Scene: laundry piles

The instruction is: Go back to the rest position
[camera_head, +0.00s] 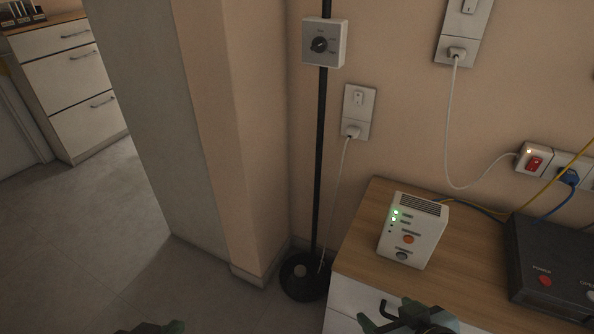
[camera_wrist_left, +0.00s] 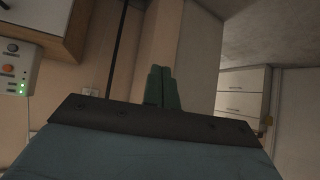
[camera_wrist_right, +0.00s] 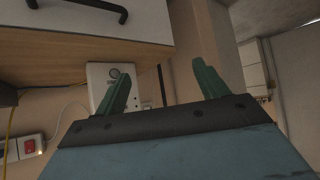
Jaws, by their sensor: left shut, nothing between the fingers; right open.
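My left gripper (camera_head: 150,327) just shows at the bottom edge of the head view, over the floor. In the left wrist view its two green fingers (camera_wrist_left: 162,88) are together with nothing between them. My right gripper (camera_head: 408,318) is at the bottom of the head view, in front of the wooden cabinet. In the right wrist view its green fingers (camera_wrist_right: 162,88) stand wide apart and empty. Most of both arms is outside the head view.
A wooden-topped cabinet (camera_head: 360,235) stands at the right, carrying a white box with green lights (camera_head: 413,230) and a dark box (camera_head: 553,262). A black pole (camera_head: 320,150) on a round base (camera_head: 303,277) stands beside it. Open floor (camera_head: 70,240) lies left, with white drawers (camera_head: 75,85) beyond.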

